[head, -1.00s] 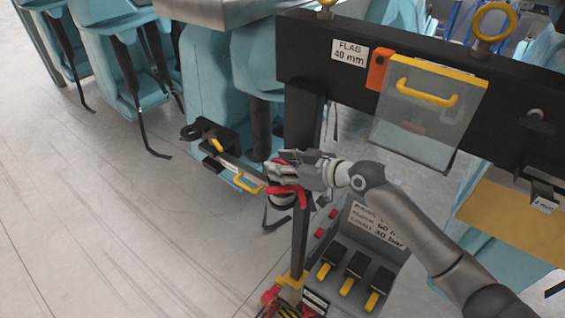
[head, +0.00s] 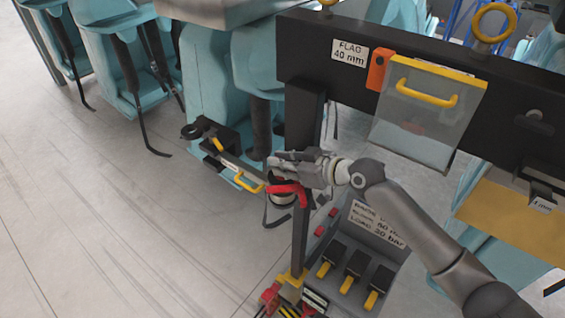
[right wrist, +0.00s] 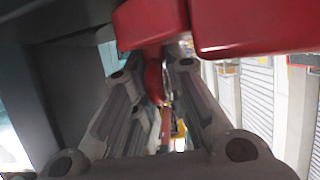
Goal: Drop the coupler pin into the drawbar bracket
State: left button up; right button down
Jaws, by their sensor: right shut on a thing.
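My right gripper (head: 288,172) is shut on a red piece (head: 285,189), which I take for the coupler pin's handle. It is beside a dark upright post. In the right wrist view the red piece (right wrist: 152,30) lies between the fingers, with a wider red block at the upper right. The pin's lower part cannot be made out. My left gripper is not in view.
A dark beam (head: 430,75) with a clear yellow-handled flap (head: 425,115) crosses the upper right. Below the gripper stands a grey console (head: 352,262) with yellow-tipped levers. Teal seats (head: 125,70) line the back. The floor at left is clear.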

jog(key=shift+r+p, duration=2.4)
jog(key=shift+r, duration=1.35)
jog(key=shift+w+r, duration=0.1)
jog(key=shift+r, duration=2.4)
